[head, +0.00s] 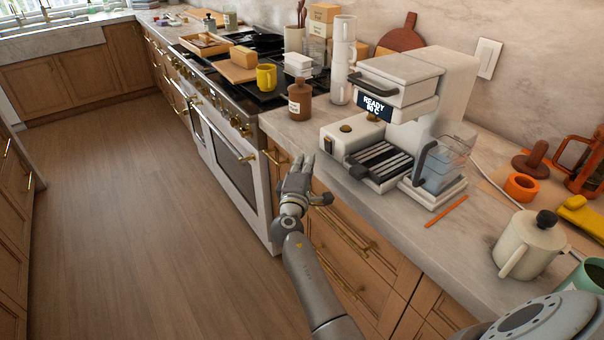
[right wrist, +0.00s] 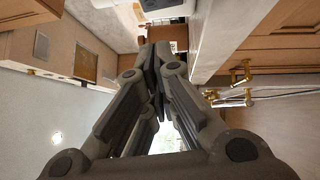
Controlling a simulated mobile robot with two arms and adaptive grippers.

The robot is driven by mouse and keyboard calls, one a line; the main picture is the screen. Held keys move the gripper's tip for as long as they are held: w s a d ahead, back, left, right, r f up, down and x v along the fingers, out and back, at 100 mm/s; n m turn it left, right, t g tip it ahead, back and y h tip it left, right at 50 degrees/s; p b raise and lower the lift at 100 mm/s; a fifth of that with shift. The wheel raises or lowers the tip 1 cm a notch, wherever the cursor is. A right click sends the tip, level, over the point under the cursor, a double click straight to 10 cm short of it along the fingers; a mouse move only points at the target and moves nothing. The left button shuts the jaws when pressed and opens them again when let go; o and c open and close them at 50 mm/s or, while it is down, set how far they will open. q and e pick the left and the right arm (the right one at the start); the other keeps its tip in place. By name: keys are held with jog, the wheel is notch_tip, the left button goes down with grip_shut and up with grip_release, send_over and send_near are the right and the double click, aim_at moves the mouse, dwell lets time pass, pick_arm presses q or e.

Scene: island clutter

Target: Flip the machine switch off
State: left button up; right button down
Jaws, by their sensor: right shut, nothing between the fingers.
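The coffee machine (head: 425,95) is white and grey and stands on the counter at right of centre in the head view. Its lit display (head: 374,107) reads READY and a temperature. A small dark switch (head: 329,146) sits on the low left front of its base, with a brass knob (head: 345,128) above. My right gripper (head: 303,163) is in front of the counter edge, left of the switch and apart from it. Its fingers are shut and empty; they meet in the right wrist view (right wrist: 152,62). My left gripper is not in view.
A brown bottle (head: 300,100) and stacked white cups (head: 342,60) stand left of the machine. A water container (head: 440,165), an orange stick (head: 446,211) and a cream pot (head: 528,245) lie to its right. Drawer handles (head: 345,240) stick out below the counter. The floor (head: 120,210) is clear.

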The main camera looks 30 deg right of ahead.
aim_at(328, 146)
jog(key=d, duration=0.1)
jog(key=w+d+p, duration=0.1)
jog(key=d, duration=0.1)
jog(key=w+d, duration=0.1)
jog(key=d, duration=0.1)
jog(key=shift+d+r, duration=0.2)
jog(key=shift+r, duration=0.2)
jog(key=shift+d+r+g+p, duration=0.3)
jog(key=shift+r+p, duration=0.15)
jog(key=shift+p, duration=0.6)
jog(key=shift+f+m, duration=0.25)
jog(key=shift+m, duration=0.05)
jog(key=shift+a+f, duration=0.1)
